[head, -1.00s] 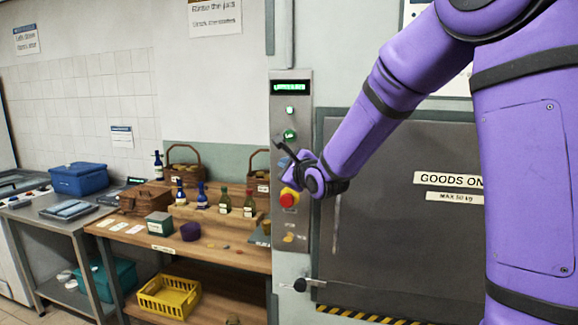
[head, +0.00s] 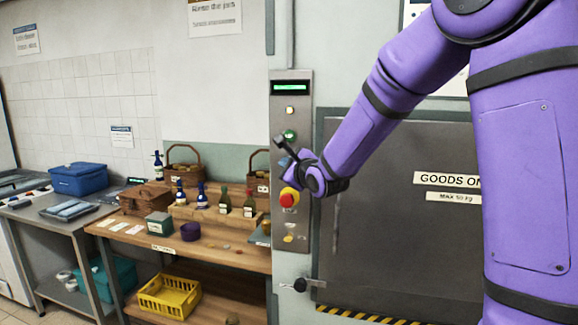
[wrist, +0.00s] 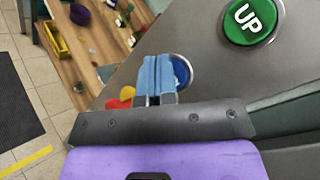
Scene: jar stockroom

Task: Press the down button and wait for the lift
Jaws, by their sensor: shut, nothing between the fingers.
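The lift's control panel (head: 305,100) is a grey plate on the wall. The green UP button (head: 290,134) shows clearly in the wrist view (wrist: 250,20). Below it, a blue button (wrist: 184,72) is partly hidden behind my fingers; its label cannot be read. My gripper (wrist: 155,62) is shut and empty, with its blue fingertips over the blue button. Whether they touch it I cannot tell. In the head view the gripper hides this button. The dark lift door (head: 390,230) is shut.
A red knob (head: 288,198) on a yellow base sits just below my gripper. A wooden bench (head: 240,256) with bottles and baskets stands at the left, with a yellow crate (head: 168,300) below.

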